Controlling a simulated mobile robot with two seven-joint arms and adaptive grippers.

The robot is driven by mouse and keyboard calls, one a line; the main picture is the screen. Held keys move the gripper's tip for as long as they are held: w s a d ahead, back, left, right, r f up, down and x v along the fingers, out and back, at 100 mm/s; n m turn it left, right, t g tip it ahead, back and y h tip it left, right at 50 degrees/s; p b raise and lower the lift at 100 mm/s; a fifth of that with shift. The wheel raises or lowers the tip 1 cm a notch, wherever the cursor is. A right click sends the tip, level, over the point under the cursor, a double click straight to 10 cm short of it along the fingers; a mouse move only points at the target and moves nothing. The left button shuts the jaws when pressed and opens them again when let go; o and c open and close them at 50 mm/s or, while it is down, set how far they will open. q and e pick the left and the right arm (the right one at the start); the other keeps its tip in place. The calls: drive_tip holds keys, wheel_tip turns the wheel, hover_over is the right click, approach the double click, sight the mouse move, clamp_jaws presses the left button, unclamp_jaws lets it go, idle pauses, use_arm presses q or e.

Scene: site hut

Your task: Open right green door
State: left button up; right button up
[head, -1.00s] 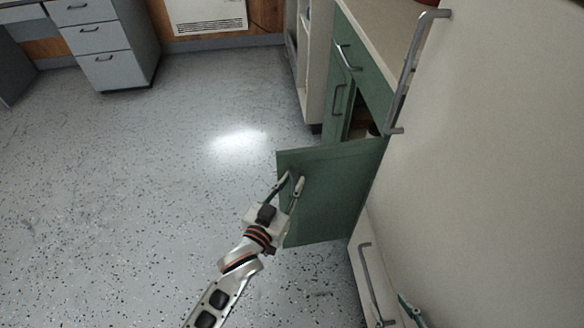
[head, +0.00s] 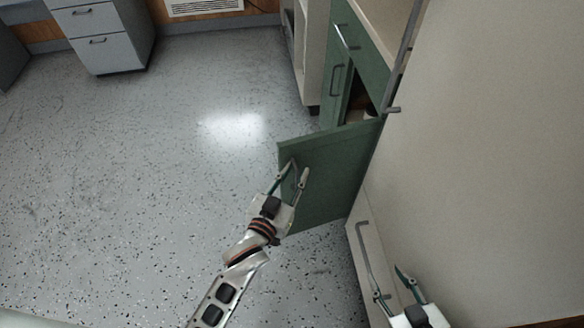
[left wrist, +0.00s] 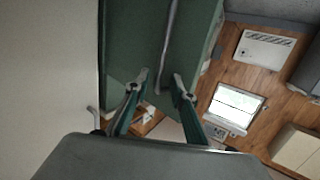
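The right green door (head: 335,175) stands swung well out from the green cabinet, with a dark gap behind it. Its grey bar handle (left wrist: 169,45) runs between the two fingers of my left gripper (left wrist: 160,80) in the left wrist view. The fingers are apart, with space beside the bar. In the head view my left gripper (head: 298,172) is at the door's outer edge. My right gripper (head: 388,283) is at the lower right, fingers spread, beside the grey handle of a pale door; it holds nothing that I can see.
A tall pale cabinet side (head: 480,170) with a long bar handle fills the right. Grey drawers (head: 100,38) stand at the back left. The speckled floor (head: 130,190) left of the door is clear.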

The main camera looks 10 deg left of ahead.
use_arm(q)
drive_tip(key=s+d, duration=0.1)
drive_tip(key=s+d+r, duration=0.1)
drive_tip(key=s, duration=0.1)
drive_tip(key=s+d, duration=0.1)
drive_tip(key=shift+s+r, duration=0.3)
idle(0.4)
drive_tip(key=shift+f, duration=0.1)
drive_tip(key=shift+s+f, duration=0.15)
drive_tip(key=shift+f, duration=0.2)
